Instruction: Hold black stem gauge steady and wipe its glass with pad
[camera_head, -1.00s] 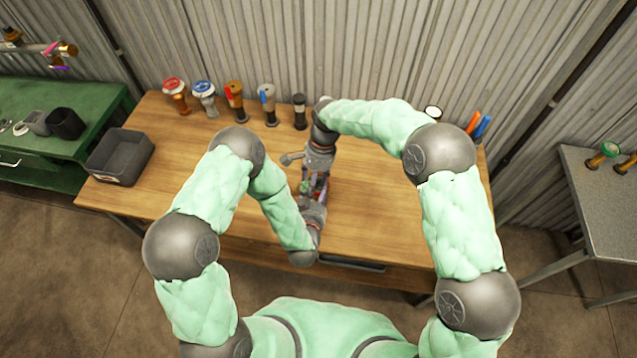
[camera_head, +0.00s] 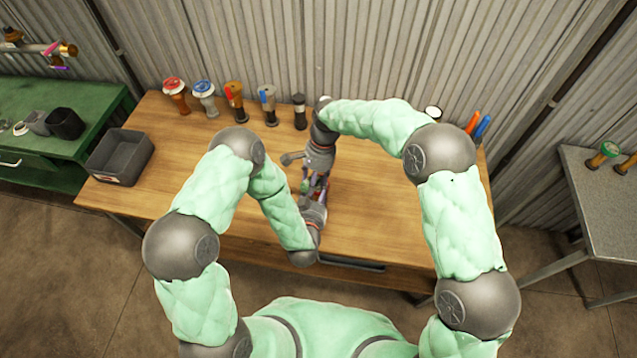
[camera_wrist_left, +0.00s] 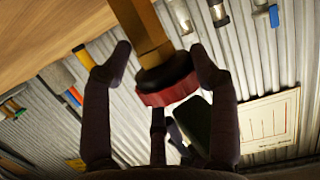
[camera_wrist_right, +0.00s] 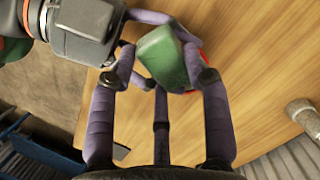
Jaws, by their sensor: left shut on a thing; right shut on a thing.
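My left gripper (camera_wrist_left: 160,62) is shut on a gauge (camera_wrist_left: 166,82). In the left wrist view the gauge shows a brass-coloured square stem, a black collar and a red rim; its glass faces away and is hidden. My right gripper (camera_wrist_right: 160,62) is shut on a green pad (camera_wrist_right: 160,50). The pad (camera_wrist_left: 195,122) also shows in the left wrist view, just beyond the red rim. In the right wrist view a bit of the red rim shows behind the pad. I cannot tell whether pad and glass touch. In the head view both grippers meet above the table's middle.
Several valves and fittings stand along the back of the wooden table (camera_head: 385,195), including a black-bodied one (camera_head: 299,112). A grey bin (camera_head: 120,157) is at the table's left end. Orange and blue pens or tools (camera_head: 478,126) are at the back right. The right part of the tabletop is clear.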

